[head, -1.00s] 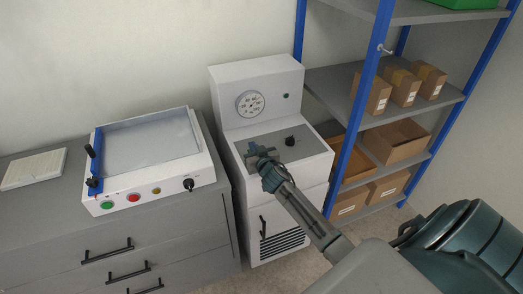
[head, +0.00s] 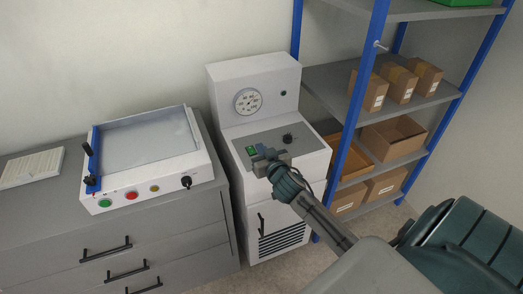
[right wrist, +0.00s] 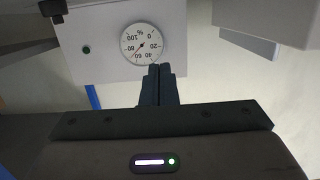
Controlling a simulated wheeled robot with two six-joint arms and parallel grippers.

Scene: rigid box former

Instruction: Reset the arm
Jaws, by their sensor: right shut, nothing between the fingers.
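My right gripper (head: 262,153) is shut and empty, held over the front of the sloped grey panel (head: 262,138) of the white box former (head: 253,73). Its closed fingers also show in the right wrist view (right wrist: 160,76), below the upside-down round gauge (right wrist: 141,43). A green switch (head: 250,150) shows on the panel just left of the fingertips, and a black knob (head: 288,138) sits to the right. My left gripper is out of view.
A blue-post shelf rack (head: 362,110) with cardboard boxes (head: 398,85) stands close on the right. On the left, a grey drawer cabinet (head: 130,245) carries a white device (head: 150,155) with coloured buttons and a white pad (head: 32,166). Open air lies above the panel.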

